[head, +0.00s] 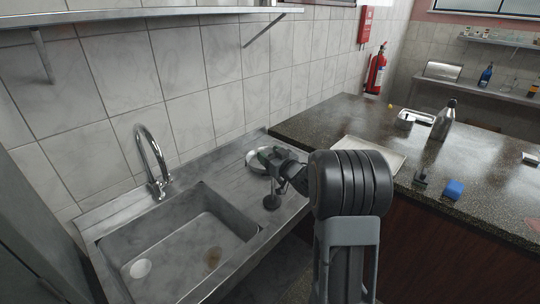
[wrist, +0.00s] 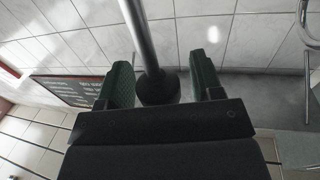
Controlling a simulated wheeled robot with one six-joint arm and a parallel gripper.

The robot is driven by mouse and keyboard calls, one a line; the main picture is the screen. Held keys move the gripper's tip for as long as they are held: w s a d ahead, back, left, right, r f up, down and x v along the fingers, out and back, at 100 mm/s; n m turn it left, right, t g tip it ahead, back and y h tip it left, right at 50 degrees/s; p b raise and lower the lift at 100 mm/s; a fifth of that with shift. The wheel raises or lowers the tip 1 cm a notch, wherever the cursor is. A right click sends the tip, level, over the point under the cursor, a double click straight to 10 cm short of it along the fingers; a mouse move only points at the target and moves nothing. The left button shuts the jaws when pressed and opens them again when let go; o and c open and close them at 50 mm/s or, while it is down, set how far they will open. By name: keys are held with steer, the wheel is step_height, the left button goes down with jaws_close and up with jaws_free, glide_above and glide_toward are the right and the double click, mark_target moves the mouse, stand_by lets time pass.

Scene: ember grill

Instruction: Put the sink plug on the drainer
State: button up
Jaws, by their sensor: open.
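The sink plug (head: 271,201) looks to be the dark piece with a round base and a thin upright stem. It stands on the grey drainer (head: 225,178), right of the sink basin. My gripper (head: 273,158) is at the top of the stem, with the arm coming in from the right. In the wrist view, which appears upside down, the stem's dark knob (wrist: 158,90) lies between the two open fingers (wrist: 163,82). Slight gaps seem to show beside it, so it does not look clamped. The stem's foot is out of that view.
A pale round dish (head: 255,168) sits behind my gripper on the drainer. The sink basin (head: 150,240) holds a pale disc (head: 140,268); the tap (head: 150,160) rises behind it.

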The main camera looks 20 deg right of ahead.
steer(key=shift+r, duration=0.15)
steer(key=b+v, duration=0.2)
steer(key=v, duration=0.9)
steer(key=s+a+f+m+g+h, duration=0.2)
steer(key=s+a+f+g+h, duration=0.2)
steer(key=s+a+g, duration=0.9)
steer(key=s+a, duration=0.1)
steer(key=s, duration=0.5)
steer(key=shift+a+m, duration=0.25)
steer(key=shift+m, duration=0.05)
